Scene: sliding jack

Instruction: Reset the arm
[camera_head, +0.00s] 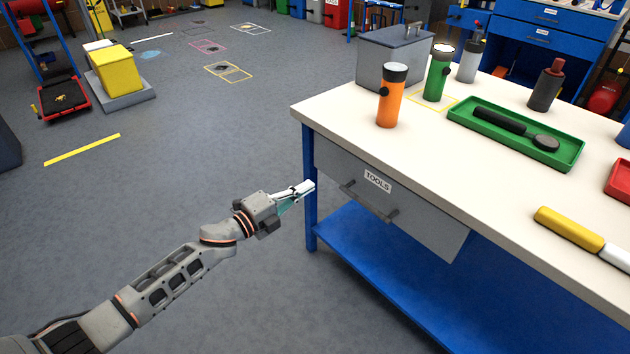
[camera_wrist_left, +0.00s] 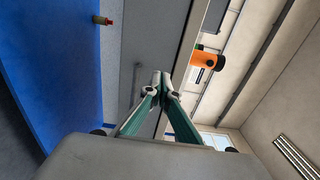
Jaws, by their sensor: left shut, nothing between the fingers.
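My left gripper (camera_head: 304,190) is shut and empty. It points right, in front of the left end of the table, near the grey drawer (camera_head: 420,216) labelled TOOLS. In the left wrist view its fingertips (camera_wrist_left: 162,80) meet, with the drawer front and a handle behind them. I cannot tell whether the fingertips touch the table's blue leg or the drawer; they look apart from the handle. My left arm stretches in from the lower left in the head view. My right gripper is not in view.
The white table (camera_head: 480,175) holds an orange flashlight (camera_head: 392,98), a green flashlight (camera_head: 438,74), a grey box (camera_head: 378,50) and a green tray (camera_head: 570,157). A blue shelf (camera_head: 375,270) lies below. The floor left of the table is clear near my arm.

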